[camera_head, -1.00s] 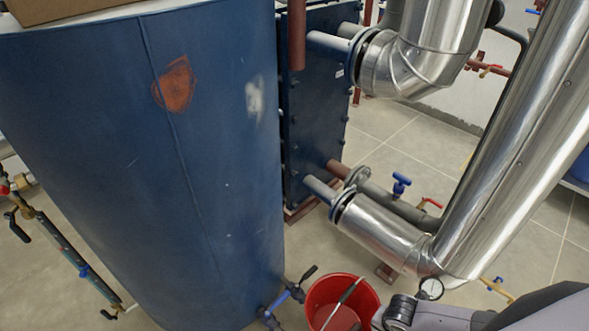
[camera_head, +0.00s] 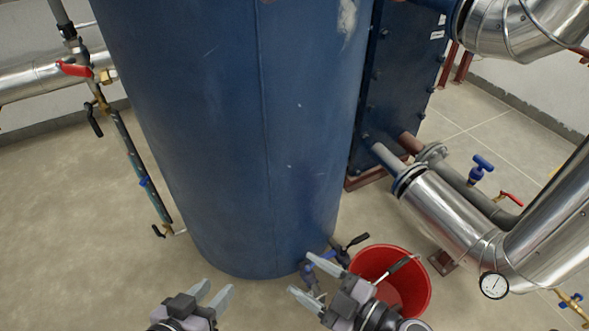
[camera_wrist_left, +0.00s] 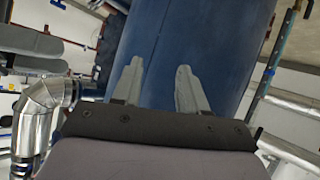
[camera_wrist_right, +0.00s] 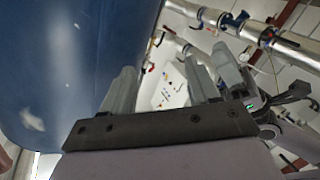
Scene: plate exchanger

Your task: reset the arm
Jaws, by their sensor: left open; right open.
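My left gripper (camera_head: 215,293) is at the bottom of the head view, in front of the blue tank, with its fingers apart and nothing between them. Its two fingers also show apart in the left wrist view (camera_wrist_left: 158,88), with the tank behind them. My right gripper (camera_head: 312,276) is to its right in the head view, near the tank's foot and left of the red bucket. Its fingers are apart and empty, as the right wrist view (camera_wrist_right: 165,88) also shows. I cannot tell how far either gripper is from the tank.
The large blue tank (camera_head: 235,120) fills the middle. Silver pipes (camera_head: 445,215) with a gauge (camera_head: 494,286) run at right. Bare floor (camera_head: 90,240) lies at left.

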